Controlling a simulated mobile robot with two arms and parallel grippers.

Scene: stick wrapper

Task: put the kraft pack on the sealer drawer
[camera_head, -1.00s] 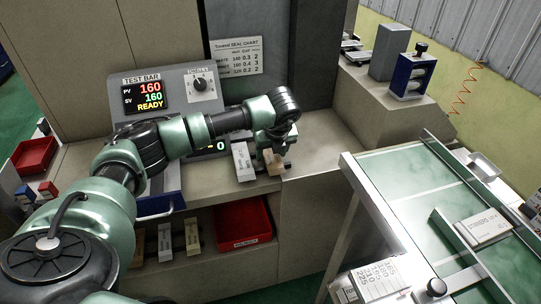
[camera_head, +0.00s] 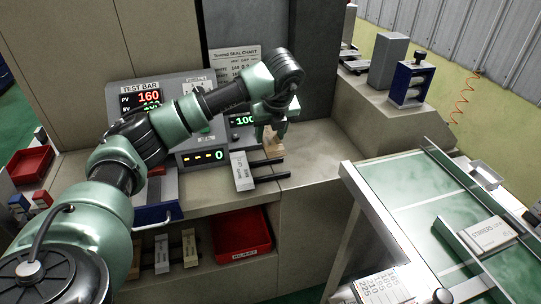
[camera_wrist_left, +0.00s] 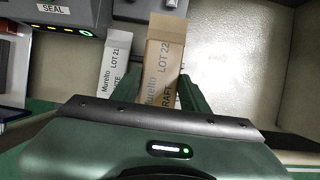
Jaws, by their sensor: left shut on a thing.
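My left gripper (camera_head: 271,133) is shut on the kraft pack (camera_head: 273,149), a brown box beside the sealer machine. In the left wrist view the pack (camera_wrist_left: 164,55) stands between the two green fingers (camera_wrist_left: 168,88), its "LOT 22" label showing; its lower end is hidden by the gripper body. A white pack (camera_head: 242,171) leans on the dark rods (camera_head: 268,180) just left of it; it also shows in the left wrist view (camera_wrist_left: 116,65). A blue-edged drawer-like part (camera_head: 157,212) juts out at the sealer's front left, partly hidden by my arm. My right gripper is out of view.
The test bar panel (camera_head: 137,97) stands behind my arm. A red bin (camera_head: 242,232) and several packs (camera_head: 190,248) sit on the lower shelf. A green-topped conveyor (camera_head: 400,180) with a white pack (camera_head: 487,233) is at right. The counter right of the gripper (camera_head: 320,150) is clear.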

